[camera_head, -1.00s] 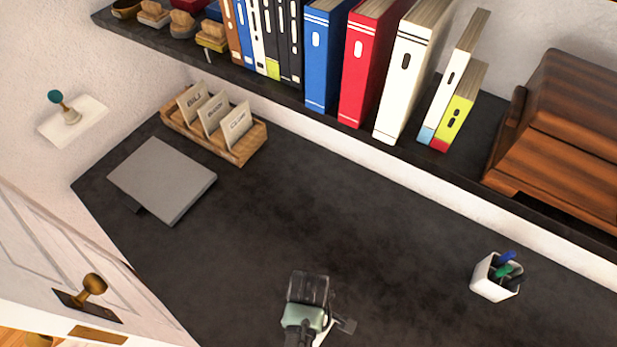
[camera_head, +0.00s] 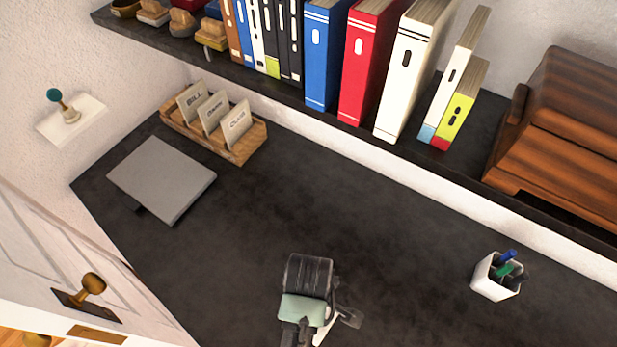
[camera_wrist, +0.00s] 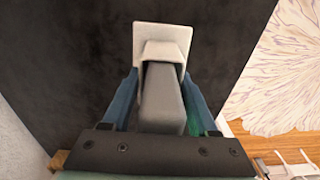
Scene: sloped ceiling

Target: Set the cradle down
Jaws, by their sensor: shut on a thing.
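My gripper (camera_wrist: 160,78) is shut on the cradle (camera_wrist: 163,32), which has a grey body between the two blue fingers and a white plate beyond the fingertips in the wrist view. The dark desk top lies behind it. Whether the cradle touches the desk cannot be told. In the head view, my wrist (camera_head: 307,285) is over the near middle of the desk and hides most of the cradle. Small white and grey parts show just right of it.
The dark desk top (camera_head: 330,215) is clear around my wrist. A white pen cup (camera_head: 490,278) stands at right. A grey flat box (camera_head: 163,180) and a wooden card holder (camera_head: 235,150) are at left. A shelf with binders (camera_head: 370,55) runs along the back.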

